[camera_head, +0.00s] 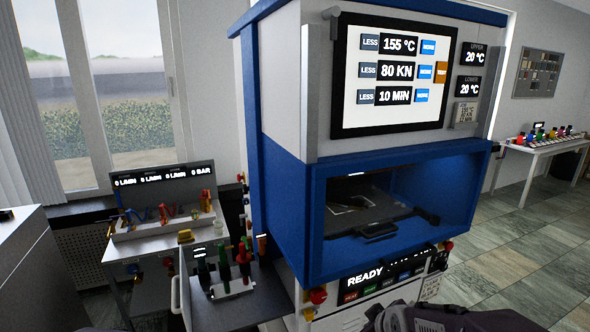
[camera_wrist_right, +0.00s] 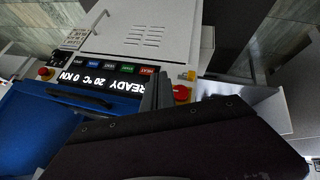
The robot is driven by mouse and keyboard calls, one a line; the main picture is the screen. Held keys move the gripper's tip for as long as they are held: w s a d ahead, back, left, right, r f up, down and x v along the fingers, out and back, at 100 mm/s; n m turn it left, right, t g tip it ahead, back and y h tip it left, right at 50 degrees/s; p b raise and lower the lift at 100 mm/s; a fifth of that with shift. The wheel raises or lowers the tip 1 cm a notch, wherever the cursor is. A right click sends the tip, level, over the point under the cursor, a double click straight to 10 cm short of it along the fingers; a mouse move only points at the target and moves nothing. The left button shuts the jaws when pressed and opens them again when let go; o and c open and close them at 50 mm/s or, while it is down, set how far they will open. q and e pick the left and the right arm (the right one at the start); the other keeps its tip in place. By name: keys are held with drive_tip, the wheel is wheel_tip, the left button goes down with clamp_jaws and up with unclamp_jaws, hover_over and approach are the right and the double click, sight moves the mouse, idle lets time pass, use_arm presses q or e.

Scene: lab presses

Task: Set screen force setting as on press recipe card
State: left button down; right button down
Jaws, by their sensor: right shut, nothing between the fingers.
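The press screen (camera_head: 395,75) shows 155 °C, 80 KN and 10 MIN in three rows. The force row (camera_head: 395,71) has a LESS button (camera_head: 367,70) on its left and a blue MORE button (camera_head: 425,72) on its right. My right gripper (camera_head: 378,313) is shut and empty, low in front of the press and well below the screen. Its fingers also show in the right wrist view (camera_wrist_right: 158,90). My left gripper is out of view.
An orange button (camera_head: 441,72) sits right of the screen rows. Below is the blue press opening with a platen (camera_head: 370,210). The lower panel display (camera_head: 385,275) reads READY; it also shows in the wrist view (camera_wrist_right: 100,80). A bench with fittings (camera_head: 160,215) stands left.

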drive_tip(key=s+f+m+g, duration=0.3)
drive_tip(key=s+f, duration=0.1)
drive_tip(key=s, duration=0.4)
drive_tip(key=s+f+m+g, duration=0.3)
drive_tip(key=s+f+m, duration=0.1)
drive_tip(key=s, duration=0.4)
drive_tip(key=shift+s+a+f, duration=0.15)
drive_tip(key=shift+s+f, duration=0.05)
drive_tip(key=shift+f, duration=0.3)
